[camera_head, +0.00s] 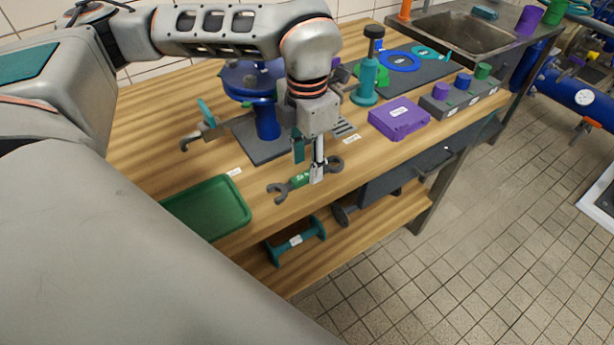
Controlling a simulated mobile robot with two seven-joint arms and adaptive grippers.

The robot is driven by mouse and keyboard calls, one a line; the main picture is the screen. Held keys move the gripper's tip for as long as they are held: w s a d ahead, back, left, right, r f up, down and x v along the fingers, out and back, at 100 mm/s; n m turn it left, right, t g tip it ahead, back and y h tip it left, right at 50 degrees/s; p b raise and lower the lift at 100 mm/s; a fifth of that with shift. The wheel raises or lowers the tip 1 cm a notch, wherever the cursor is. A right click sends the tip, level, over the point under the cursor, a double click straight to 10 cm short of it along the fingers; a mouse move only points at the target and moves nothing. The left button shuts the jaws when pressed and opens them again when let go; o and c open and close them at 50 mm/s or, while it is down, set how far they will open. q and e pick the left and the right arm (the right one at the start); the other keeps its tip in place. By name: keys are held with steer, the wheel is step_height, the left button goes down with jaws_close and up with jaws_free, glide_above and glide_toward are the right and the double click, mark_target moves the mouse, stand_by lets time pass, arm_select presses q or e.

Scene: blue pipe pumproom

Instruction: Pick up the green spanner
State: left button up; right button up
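The green spanner (299,181) has a green handle with a white label and dark grey open jaws. It lies near the front edge of the wooden workbench, slanting up to the right. My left gripper (313,168) points down over the spanner's middle. A silver finger reaches down in front of the handle and hides part of it. Whether the fingers touch or grip the spanner cannot be made out. My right gripper is not in view.
A green tray (212,207) lies left of the spanner. A blue vise-like piece (266,118) stands behind my gripper. A purple case (399,118) and a teal bottle-shaped piece (368,82) are to the right. A teal dumbbell-shaped piece (296,241) sits on the lower shelf.

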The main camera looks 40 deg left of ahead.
arm_select(q)
step_height(320, 180, down, 3)
steer(key=shift+w+a+r, duration=0.1)
jaws_close()
